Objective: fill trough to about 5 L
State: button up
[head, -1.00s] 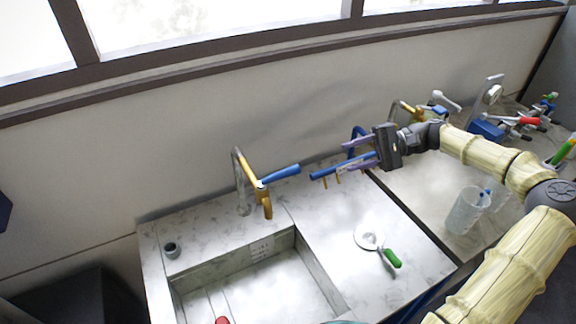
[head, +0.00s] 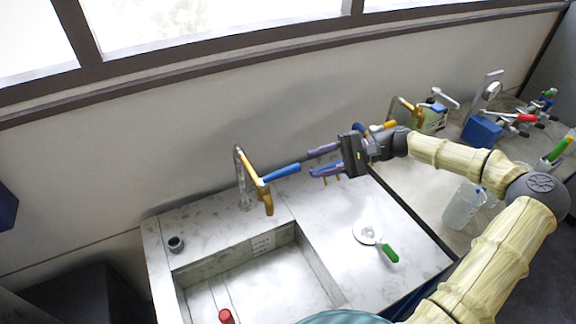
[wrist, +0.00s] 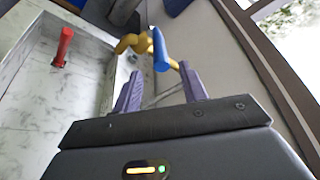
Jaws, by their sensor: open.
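The trough (head: 338,281) is a pale marble-patterned basin with a label on its back wall. I see no water stream in these views. A brass tap (head: 254,178) stands behind it, with a blue lever (head: 282,172) pointing right. My gripper (head: 307,161) is open, its purple fingers just right of the lever's free end. In the wrist view, the blue lever (wrist: 160,50) lies ahead of the gap between my fingers (wrist: 160,80); I cannot tell whether they touch it. A red-handled item (head: 226,316) stands in the trough and shows in the wrist view (wrist: 65,46).
A round white utensil (head: 365,233) with a green handle lies on the right worktop. A clear jug (head: 462,206), a blue block (head: 482,132) and other fittings are farther right. The wall runs close behind the tap.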

aim_at(288, 171)
jog(key=p+x, duration=0.3)
jog(key=x, duration=0.5)
jog(key=shift+a+f, duration=0.1)
jog(key=shift+a, duration=0.3)
grip_shut()
